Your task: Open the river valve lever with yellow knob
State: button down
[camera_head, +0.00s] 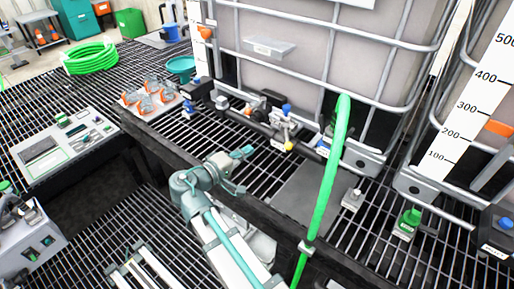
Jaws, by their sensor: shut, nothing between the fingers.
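A small yellow knob (290,145) shows on the valve assembly at the foot of the caged tank, in the middle of the view. Its lever is too small to make out clearly. The dark manifold pipe (262,127) with its fittings runs along the tank's base there. My gripper (244,170) is teal and lies to the left of and nearer than the yellow knob, apart from it in the picture. It is shut and empty, above the dark edge of the grating.
A green hose (328,175) rises just right of the valve. A blue knob (287,108) stands close above the yellow one. Orange-and-grey fittings (150,97) sit on a tray at left. Bare grating (205,135) lies left of the valve.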

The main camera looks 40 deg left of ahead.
jog(key=p, duration=0.3)
send_near(287, 136)
jog(key=w+a, duration=0.3)
jog(key=w+d, duration=0.1)
jog(key=w+d+f+p, duration=0.1)
jog(key=shift+w+d+f, duration=0.15)
jog(key=shift+w+d, duration=0.1)
jog(key=shift+d, duration=0.1)
jog(key=shift+s+d+f+b, duration=0.1)
jog(key=shift+b, duration=0.35)
